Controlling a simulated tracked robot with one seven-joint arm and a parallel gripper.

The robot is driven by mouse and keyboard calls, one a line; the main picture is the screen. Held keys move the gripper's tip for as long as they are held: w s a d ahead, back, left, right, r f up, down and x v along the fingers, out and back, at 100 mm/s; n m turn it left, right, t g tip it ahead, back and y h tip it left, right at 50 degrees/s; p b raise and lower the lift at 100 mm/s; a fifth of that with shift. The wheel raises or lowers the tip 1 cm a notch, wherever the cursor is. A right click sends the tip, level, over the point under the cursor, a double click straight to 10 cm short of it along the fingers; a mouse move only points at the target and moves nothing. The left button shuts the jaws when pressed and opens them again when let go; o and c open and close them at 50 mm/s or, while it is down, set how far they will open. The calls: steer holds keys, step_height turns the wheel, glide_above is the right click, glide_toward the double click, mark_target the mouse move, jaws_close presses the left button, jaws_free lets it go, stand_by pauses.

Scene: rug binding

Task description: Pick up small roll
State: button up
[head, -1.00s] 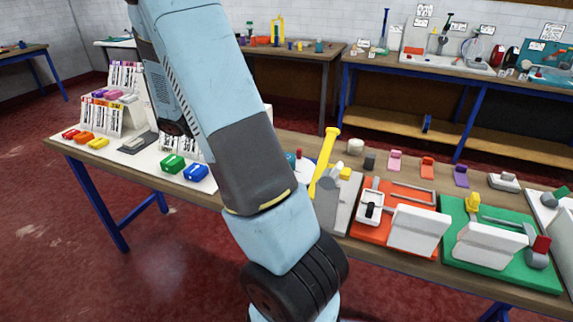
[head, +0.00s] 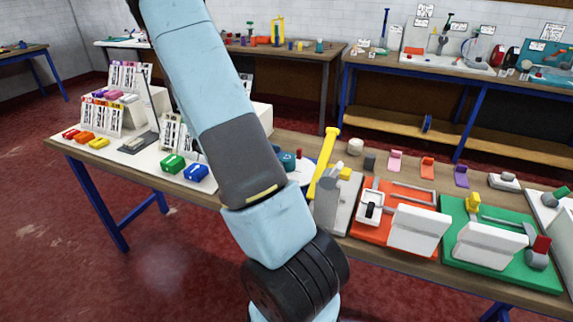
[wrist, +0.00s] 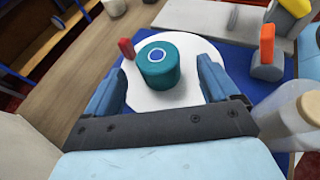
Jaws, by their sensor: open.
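A small teal roll (wrist: 158,66) with a blue-and-white centre stands upright on a round white disc (wrist: 183,97) in the wrist view. It also shows in the head view (head: 287,161), partly behind my arm. My gripper (wrist: 160,72) is open, with one blue finger to the left of the roll and one to the right. The fingers look apart from the roll, and the gap between them is empty of any grip. In the head view my gripper is hidden behind my arm.
A small red piece (wrist: 126,48) stands at the disc's left edge. An orange-topped grey part (wrist: 267,54) and a translucent cylinder (wrist: 295,112) stand to the right. A yellow-handled tool (head: 325,165) rises beside the disc. Bare wood (wrist: 85,75) lies at left.

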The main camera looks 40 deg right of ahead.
mark_target(287, 160)
steer(key=shift+f+x, duration=0.15)
steer(key=shift+x, duration=1.15)
steer(key=shift+f+x, duration=0.15)
steer(key=shift+x, duration=1.2)
steer(key=shift+w, duration=0.15)
steer(key=c, duration=1.2)
steer(key=shift+r, duration=0.1)
steer(key=shift+r, duration=0.1)
